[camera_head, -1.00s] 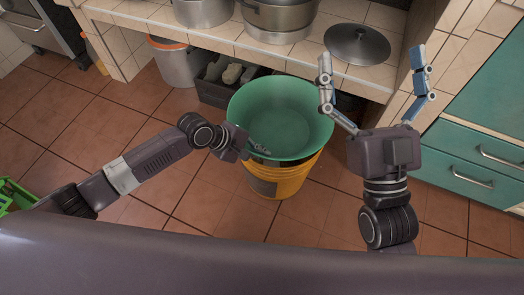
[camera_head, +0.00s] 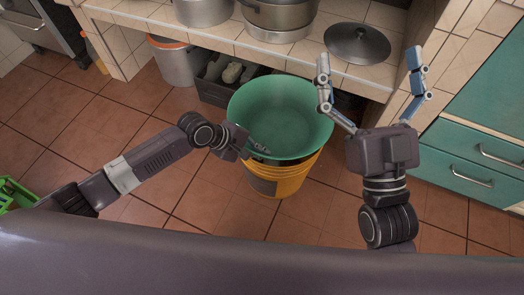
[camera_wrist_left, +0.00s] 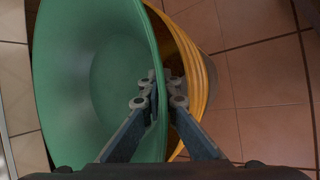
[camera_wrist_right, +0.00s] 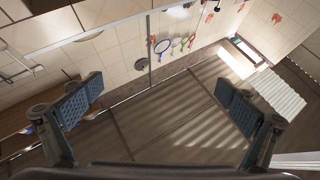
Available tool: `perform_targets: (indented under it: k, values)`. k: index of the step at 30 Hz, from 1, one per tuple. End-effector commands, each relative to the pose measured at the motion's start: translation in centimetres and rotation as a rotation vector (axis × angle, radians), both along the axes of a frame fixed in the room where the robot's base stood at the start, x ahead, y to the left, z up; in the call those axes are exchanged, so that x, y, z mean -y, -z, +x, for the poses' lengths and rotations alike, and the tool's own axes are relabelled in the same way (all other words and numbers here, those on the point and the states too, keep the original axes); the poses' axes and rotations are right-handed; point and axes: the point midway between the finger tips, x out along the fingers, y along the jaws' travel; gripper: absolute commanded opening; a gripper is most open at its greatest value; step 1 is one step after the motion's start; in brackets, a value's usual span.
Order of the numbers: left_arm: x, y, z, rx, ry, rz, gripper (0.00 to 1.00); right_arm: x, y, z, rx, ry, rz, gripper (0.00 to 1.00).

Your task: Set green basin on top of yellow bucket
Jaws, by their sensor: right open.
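The green basin (camera_head: 282,105) sits over the mouth of the yellow bucket (camera_head: 281,180), which stands on the floor. The basin is offset a little toward the counter; I cannot tell whether it rests fully on the bucket. In the left wrist view the basin (camera_wrist_left: 100,80) covers most of the bucket (camera_wrist_left: 193,62), whose rim shows on the right. My left gripper (camera_wrist_left: 158,92) is shut on the basin's rim, one finger inside and one outside. My right gripper (camera_head: 370,72) is raised, wide open and empty, right of the basin.
The tiled counter (camera_head: 300,52) holds pots (camera_head: 282,18) and a dark lid (camera_head: 357,44). A dark crate (camera_head: 213,92) and a grey bin with an orange rim (camera_head: 172,66) stand beneath it. Teal drawers (camera_head: 470,160) are at the right. The tiled floor at left is mostly clear.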

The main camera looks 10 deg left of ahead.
Motion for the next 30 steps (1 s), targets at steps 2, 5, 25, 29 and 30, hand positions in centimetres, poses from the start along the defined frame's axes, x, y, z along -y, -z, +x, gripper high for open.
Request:
perform_targets:
  k: [2, 5, 25, 29, 30]
  values:
    - [0.1, -0.1, 0.1, 0.003, 0.000, -0.002, 0.00, 0.0, 0.2, 0.1, -0.010, 0.001, -0.002, 1.00]
    - [0.1, -0.1, 0.1, 0.003, 0.000, -0.002, 0.00, 0.0, 0.5, 0.3, -0.026, 0.002, -0.007, 1.00]
    - [0.1, -0.1, 0.1, 0.002, 0.000, -0.002, 0.00, 0.0, 2.1, 1.3, -0.113, 0.008, -0.032, 1.00]
    - [0.1, -0.2, 0.1, 0.002, 0.000, -0.002, 0.00, 0.0, 2.4, 1.5, -0.131, 0.010, -0.038, 1.00]
    - [0.1, -0.2, 0.1, 0.002, 0.000, -0.002, 0.00, 0.0, 2.5, 1.6, -0.135, 0.010, -0.039, 1.00]
